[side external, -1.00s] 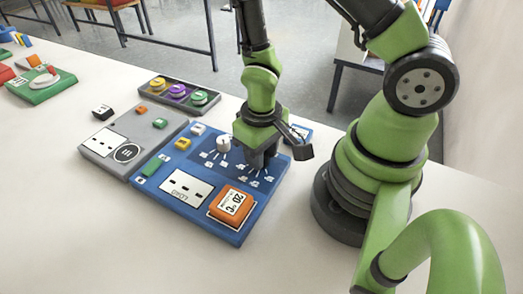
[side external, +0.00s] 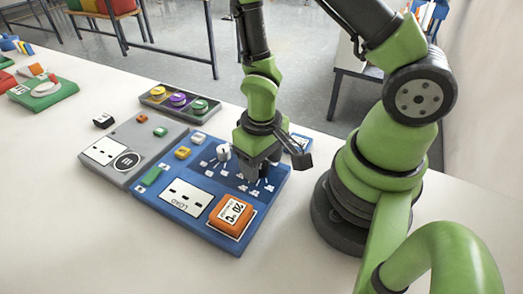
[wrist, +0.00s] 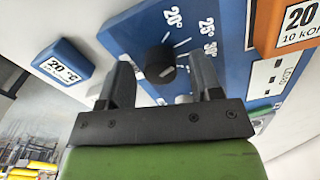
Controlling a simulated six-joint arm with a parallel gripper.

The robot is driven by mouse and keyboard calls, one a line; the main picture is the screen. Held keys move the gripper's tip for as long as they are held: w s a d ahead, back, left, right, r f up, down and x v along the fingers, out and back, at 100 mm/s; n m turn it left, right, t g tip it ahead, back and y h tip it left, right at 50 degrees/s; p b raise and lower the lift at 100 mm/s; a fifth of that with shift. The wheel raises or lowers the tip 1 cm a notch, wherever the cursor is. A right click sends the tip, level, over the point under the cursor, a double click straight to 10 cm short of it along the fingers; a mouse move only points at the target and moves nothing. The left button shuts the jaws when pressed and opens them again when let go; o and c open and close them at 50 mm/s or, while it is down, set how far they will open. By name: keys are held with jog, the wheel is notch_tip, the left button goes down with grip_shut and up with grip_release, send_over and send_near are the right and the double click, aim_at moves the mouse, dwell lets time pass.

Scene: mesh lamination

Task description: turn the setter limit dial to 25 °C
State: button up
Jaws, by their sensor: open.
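The setter limit dial is a black round knob (wrist: 160,64) on the blue panel (side external: 170,208), with 20°, 25° and 30° printed around it in the wrist view. A small pale mark shows on the knob, but I cannot tell exactly where it points. My gripper (side external: 259,166) points down over the right back part of the panel and hides this knob in the side view. In the wrist view its two fingers are open, one on each side of the knob, with gaps visible. I cannot tell whether they reach down around it.
A white knob (side external: 223,152) stands just left of my gripper. A blue 20 °C block (wrist: 62,65) lies beside the panel.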

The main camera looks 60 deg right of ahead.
notch_tip(320, 180, up, 10)
dwell(0.6)
notch_tip(320, 180, up, 9)
jog(key=t, duration=0.3)
send_over(262, 164)
jog(key=s+a+r+m+t+y, duration=0.1)
jog(key=s+r+t, duration=0.3)
jog(key=r, duration=0.4)
jog(key=shift+s+r+y, duration=0.2)
jog(key=shift+s+y, duration=0.3)
jog(key=shift+s, duration=0.15)
dwell(0.7)
